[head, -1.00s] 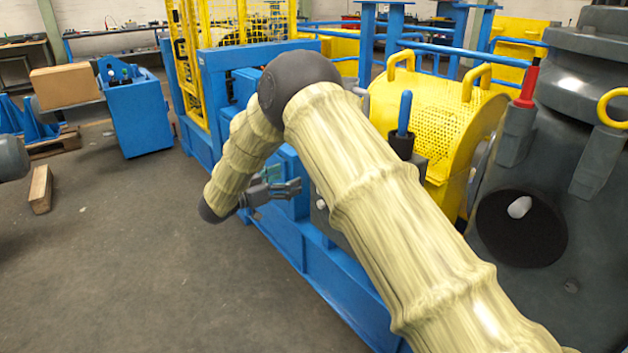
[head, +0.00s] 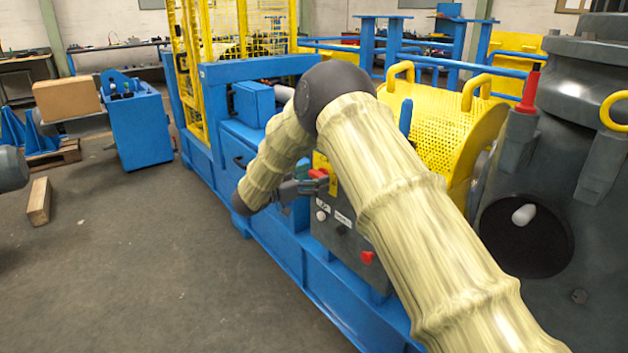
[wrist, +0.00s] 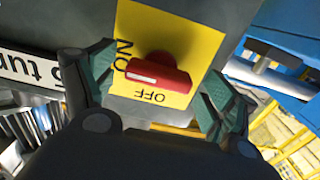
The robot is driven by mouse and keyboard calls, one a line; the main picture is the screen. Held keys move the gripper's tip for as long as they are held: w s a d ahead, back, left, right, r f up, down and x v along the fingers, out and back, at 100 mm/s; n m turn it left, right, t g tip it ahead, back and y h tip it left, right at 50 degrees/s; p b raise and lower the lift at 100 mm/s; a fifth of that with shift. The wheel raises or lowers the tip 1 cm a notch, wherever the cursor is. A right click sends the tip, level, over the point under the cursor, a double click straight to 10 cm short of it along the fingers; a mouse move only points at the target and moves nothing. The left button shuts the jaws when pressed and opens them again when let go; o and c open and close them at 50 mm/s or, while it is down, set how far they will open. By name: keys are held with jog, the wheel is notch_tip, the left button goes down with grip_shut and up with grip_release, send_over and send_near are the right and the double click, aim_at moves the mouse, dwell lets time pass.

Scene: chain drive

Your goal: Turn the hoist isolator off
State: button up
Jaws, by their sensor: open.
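The isolator is a red rotary handle (wrist: 155,77) on a yellow plate (wrist: 190,45) in the wrist view. ON is printed at the plate's left and OFF below the handle. The white mark on the handle's left end points to the ON side. My gripper (wrist: 165,95) is open, one finger on each side of the handle, with no clear contact. In the head view the red handle (head: 317,173) and yellow plate (head: 321,161) show at the grey control box (head: 340,232), partly behind my arm. My gripper (head: 308,187) is at the handle there.
The box carries white labels, a pale knob (head: 321,215) and a red button (head: 367,257) below. A blue frame (head: 280,237) runs under it. A yellow perforated guard (head: 428,118) and a large grey housing (head: 560,140) stand to the right. The floor at left is open.

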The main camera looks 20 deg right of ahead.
jog(key=shift+d, duration=0.1)
jog(key=shift+c, duration=0.2)
jog(key=c, duration=1)
